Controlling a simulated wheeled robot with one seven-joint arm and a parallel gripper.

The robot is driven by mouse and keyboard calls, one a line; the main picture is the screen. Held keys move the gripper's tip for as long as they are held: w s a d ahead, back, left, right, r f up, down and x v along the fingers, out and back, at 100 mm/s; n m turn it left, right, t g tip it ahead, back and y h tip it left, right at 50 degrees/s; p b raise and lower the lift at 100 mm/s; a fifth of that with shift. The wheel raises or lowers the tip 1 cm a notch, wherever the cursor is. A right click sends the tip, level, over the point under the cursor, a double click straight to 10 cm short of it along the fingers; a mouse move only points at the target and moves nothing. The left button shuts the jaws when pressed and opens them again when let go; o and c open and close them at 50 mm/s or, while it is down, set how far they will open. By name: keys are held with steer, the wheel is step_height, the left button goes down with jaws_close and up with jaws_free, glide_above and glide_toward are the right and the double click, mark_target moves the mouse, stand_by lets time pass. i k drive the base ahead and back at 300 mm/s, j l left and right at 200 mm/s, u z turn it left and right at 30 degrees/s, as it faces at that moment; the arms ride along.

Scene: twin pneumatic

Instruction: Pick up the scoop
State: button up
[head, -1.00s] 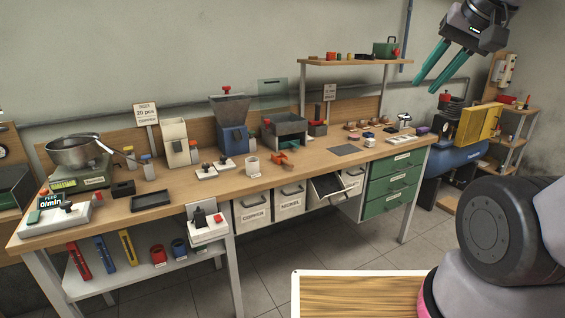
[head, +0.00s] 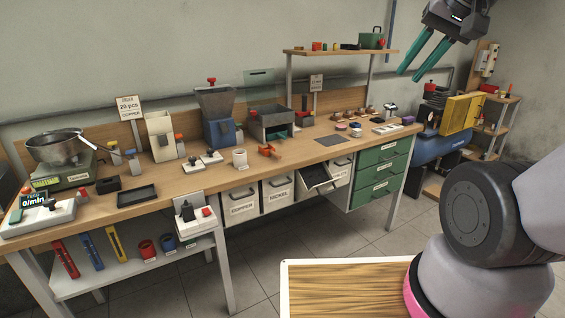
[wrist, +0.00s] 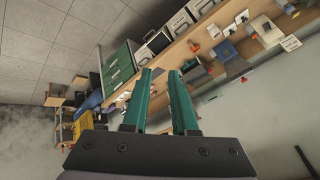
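I cannot pick out a scoop with certainty. In the head view, a metal bowl (head: 57,152) sits on the green scale (head: 62,177) at the left end of the workbench, with a pale handle-like bar across its rim. A small orange-red piece (head: 270,152) lies on the bench in front of the grey hopper box; its shape is too small to tell. My gripper (head: 411,73) is high at the upper right, far from both, with its two green fingers apart and nothing between them. The wrist view also shows the fingers (wrist: 161,72) apart and empty, with the bench beyond.
The wooden workbench (head: 215,176) runs along the wall, carrying a blue hopper machine (head: 217,118), a white cup (head: 240,158) and a black tray (head: 136,196). One bin (head: 315,175) below is pulled out. A shelf (head: 335,51) stands above the bench.

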mark_target(270, 150)
steer(key=i+u, duration=0.25)
steer(key=u, duration=0.2)
steer(key=i+u, duration=0.25)
steer(key=u, duration=0.25)
